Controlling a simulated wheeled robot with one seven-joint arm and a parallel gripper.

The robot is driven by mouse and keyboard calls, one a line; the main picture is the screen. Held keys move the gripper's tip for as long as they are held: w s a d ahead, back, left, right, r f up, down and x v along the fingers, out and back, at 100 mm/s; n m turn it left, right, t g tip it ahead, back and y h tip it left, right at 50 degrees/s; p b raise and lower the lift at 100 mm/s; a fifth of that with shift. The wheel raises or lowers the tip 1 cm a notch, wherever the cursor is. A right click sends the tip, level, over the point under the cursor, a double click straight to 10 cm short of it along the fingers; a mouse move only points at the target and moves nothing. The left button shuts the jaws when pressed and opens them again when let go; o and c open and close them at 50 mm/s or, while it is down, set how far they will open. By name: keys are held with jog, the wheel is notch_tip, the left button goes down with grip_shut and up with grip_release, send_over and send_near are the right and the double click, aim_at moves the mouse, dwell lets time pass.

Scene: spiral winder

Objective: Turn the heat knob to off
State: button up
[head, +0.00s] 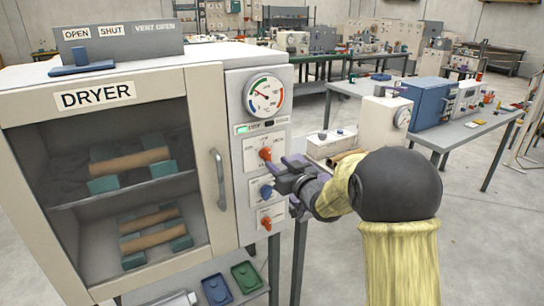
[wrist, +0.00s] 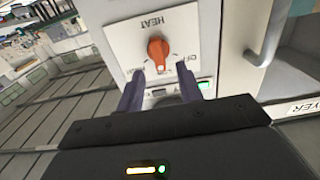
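The heat knob (wrist: 158,52) is orange, on a white plate marked HEAT, in the wrist view. Its pale tip points down in that view; I cannot tell for sure which setting it marks. In the head view the upper orange knob (head: 265,154) is on the dryer's control panel, right of the door, and appears to be this one. My gripper (wrist: 160,82) is open, its two purple fingers apart and empty. The fingertips are just short of the knob, on the lower side of it in the wrist view. In the head view my gripper (head: 283,172) is close to the panel.
A blue knob (head: 266,191) and a lower orange knob (head: 266,223) sit below on the panel. A gauge (head: 264,95) and a green light (head: 241,129) are above. The door handle (head: 218,178) sticks out at the left. A grey bench (head: 455,130) stands behind.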

aim_at(270, 156)
jog(key=shift+p+x, duration=0.35)
jog(key=shift+x, duration=2.05)
jog(key=shift+d, duration=0.1)
jog(key=shift+c, duration=0.3)
grip_shut()
